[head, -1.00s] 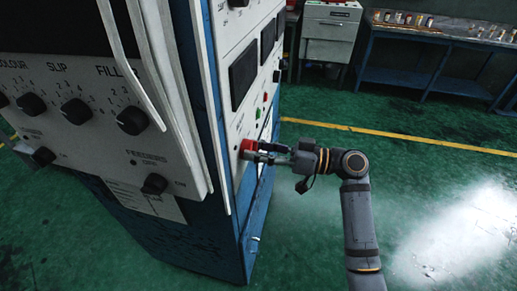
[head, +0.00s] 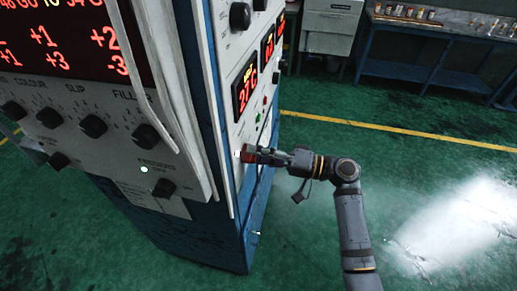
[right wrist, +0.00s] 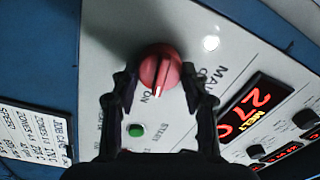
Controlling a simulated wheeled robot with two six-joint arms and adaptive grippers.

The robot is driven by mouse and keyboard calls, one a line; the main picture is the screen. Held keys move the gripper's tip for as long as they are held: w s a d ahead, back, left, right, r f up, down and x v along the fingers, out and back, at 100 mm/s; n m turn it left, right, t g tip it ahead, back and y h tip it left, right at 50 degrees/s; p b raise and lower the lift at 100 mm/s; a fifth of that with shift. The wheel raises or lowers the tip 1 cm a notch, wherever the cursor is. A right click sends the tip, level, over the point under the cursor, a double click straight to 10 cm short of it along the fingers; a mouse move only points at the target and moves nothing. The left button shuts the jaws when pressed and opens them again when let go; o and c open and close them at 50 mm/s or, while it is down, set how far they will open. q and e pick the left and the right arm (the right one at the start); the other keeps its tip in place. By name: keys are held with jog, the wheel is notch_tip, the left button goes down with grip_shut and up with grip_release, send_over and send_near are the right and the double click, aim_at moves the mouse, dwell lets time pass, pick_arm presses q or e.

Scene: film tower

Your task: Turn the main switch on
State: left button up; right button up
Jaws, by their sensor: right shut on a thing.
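The main switch is a red rotary knob (right wrist: 160,71) on the pale panel of the blue cabinet; it also shows in the head view (head: 249,154). Its white pointer line faces the lower part of the right wrist view, near a label that reads "ON". A white lamp (right wrist: 211,43) beside the knob is lit. My right gripper (head: 264,156) has its fingers on both sides of the red knob and is shut on it. In the right wrist view the fingers (right wrist: 161,80) flank the knob. My left gripper is out of view.
A green button (right wrist: 136,130) lies near the knob. A red-lit display (head: 245,87) and black knobs (head: 93,126) are on the cabinet faces. A grey bin (head: 330,27) and a blue bench (head: 420,55) stand at the back. The green floor on the right is clear.

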jog(key=shift+m+p, duration=0.6)
jog(key=shift+m, duration=0.4)
jog(key=o, duration=1.2)
jog(key=shift+c, duration=0.2)
jog(key=v, duration=1.2)
